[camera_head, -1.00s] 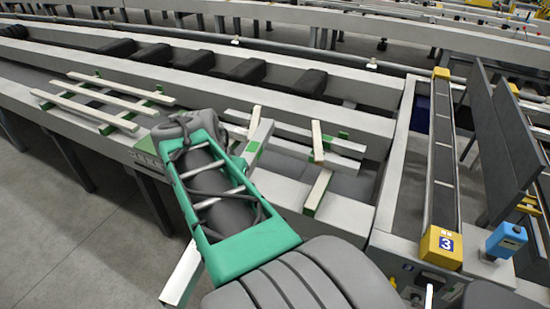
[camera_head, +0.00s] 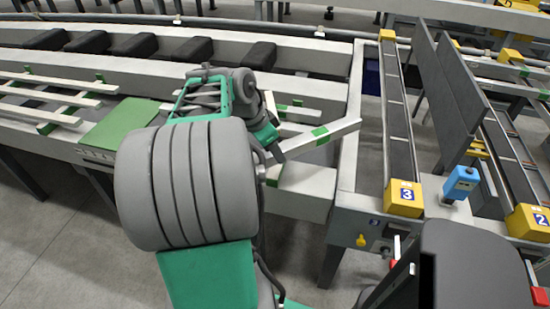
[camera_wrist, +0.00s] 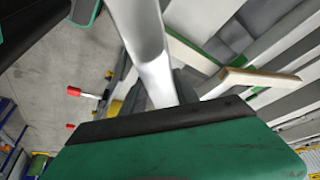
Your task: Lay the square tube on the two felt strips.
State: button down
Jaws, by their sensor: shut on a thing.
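My gripper (camera_head: 270,145) is shut on the square tube (camera_head: 340,138), a pale metal bar with a green band. In the head view the tube slants up to the right in front of the jaws, above the pale bench top; its near end is partly hidden by my arm. In the wrist view the silver tube (camera_wrist: 150,50) runs up from the jaws. Two cream strips with green sides, apparently the felt strips, show there beyond the tube: one strip (camera_wrist: 190,52) and another (camera_wrist: 258,78). In the head view they are largely hidden behind tube and gripper. The tube looks apart from them.
A rack of several pale bars (camera_head: 60,100) on green-sided supports lies at left, beside a flat green panel (camera_head: 122,122). At right stand a conveyor with yellow end block 3 (camera_head: 404,198) and a blue box (camera_head: 461,183). Dark blocks (camera_head: 185,50) line the trough behind.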

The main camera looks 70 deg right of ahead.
aim_at(278, 170)
jog(key=d+f, duration=0.3)
jog(key=shift+w+f, duration=0.1)
jog(key=shift+f, duration=0.15)
jog(key=shift+d+f, duration=0.15)
jog(key=shift+f, duration=0.9)
jog(key=shift+d+f, duration=0.15)
jog(key=shift+f, duration=0.9)
jog(key=c, duration=1.4)
grip_release()
jog(key=shift+f, duration=0.15)
jog(key=o, duration=0.5)
jog(key=shift+c, duration=0.2)
